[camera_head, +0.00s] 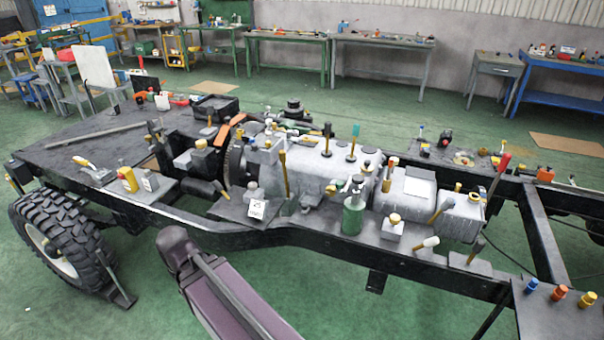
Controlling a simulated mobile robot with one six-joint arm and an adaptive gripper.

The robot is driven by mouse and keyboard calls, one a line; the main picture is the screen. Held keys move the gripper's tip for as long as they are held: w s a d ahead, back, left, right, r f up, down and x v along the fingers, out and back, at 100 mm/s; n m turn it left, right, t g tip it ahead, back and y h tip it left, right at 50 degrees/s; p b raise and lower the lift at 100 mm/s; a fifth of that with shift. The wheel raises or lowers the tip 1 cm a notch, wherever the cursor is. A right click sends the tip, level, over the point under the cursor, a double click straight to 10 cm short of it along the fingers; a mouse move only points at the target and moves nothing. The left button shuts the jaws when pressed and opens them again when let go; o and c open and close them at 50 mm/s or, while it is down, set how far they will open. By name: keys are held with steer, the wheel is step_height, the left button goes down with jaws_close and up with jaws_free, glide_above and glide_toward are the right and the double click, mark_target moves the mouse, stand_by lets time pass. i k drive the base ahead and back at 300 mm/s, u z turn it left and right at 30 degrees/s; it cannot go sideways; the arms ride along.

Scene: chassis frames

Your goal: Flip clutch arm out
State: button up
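The chassis frame (300,229) runs across the middle of the view and carries a grey gearbox casing (334,170). A dark round bell housing (235,162) sits at the casing's left end. Several levers and handles stand on and around the casing. An orange piece (222,135) lies by the housing's upper left. A lever with a yellow grip (283,160) stands at the casing's near left. I cannot tell which of these is the clutch arm. A dark purple link of my arm enters from the bottom, left of centre. My gripper is not in view.
A large tyre (67,238) stands at the left under the black deck (85,152). A green cylinder (352,214) stands near the frame's front side. A dark plate with coloured knobs (560,310) is at lower right. The green floor in front of the frame is mostly clear.

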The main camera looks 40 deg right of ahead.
mark_target(282, 153)
steer(key=z, duration=1.1)
steer(key=k, duration=0.95)
steer(key=i, duration=0.85)
